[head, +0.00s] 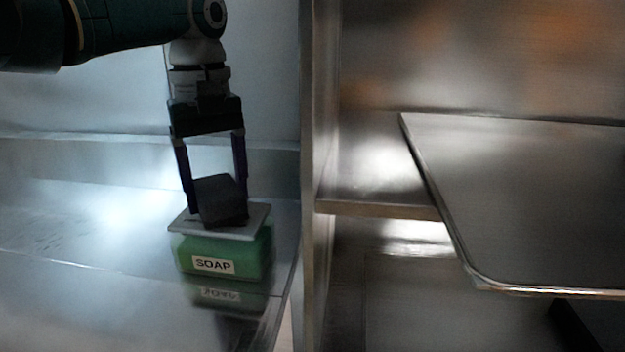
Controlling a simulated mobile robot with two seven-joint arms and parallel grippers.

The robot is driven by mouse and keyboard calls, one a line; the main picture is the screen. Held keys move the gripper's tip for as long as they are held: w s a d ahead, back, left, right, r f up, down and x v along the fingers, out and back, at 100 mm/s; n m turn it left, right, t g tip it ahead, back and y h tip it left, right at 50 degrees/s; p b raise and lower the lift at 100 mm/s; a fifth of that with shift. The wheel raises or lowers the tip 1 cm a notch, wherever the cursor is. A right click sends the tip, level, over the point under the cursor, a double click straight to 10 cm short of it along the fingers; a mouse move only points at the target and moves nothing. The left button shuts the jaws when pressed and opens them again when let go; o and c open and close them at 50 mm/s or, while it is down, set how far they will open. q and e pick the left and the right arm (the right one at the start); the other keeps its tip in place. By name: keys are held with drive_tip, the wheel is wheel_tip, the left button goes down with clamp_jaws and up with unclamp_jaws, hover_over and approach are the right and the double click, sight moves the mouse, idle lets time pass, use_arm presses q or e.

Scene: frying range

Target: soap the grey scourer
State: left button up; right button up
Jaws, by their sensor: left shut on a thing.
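The grey scourer (221,201) is a dark block between the fingers of my left gripper (216,192) in the head view. The gripper points straight down and is shut on it. Right under it is the green soap box (222,255) with a white SOAP label and a flat light grey top plate (251,219). The scourer's lower edge appears to meet the plate, but I cannot tell whether it presses on it. The box stands upright on the metal counter. My right gripper is not in view.
A metal upright (320,150) stands close to the right of the soap box. Beyond it, a metal tray-like sheet (530,200) sticks out at the right. The shiny counter (90,240) left of the box is clear.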

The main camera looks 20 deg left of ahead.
sight(216, 187)
use_arm(q)
drive_tip(key=shift+f+b, duration=0.65)
drive_tip(key=shift+f, duration=0.45)
idle(0.6)
drive_tip(key=shift+r, duration=0.1)
idle(0.7)
wheel_tip(216, 187, up, 7)
drive_tip(key=p, duration=0.8)
idle(0.5)
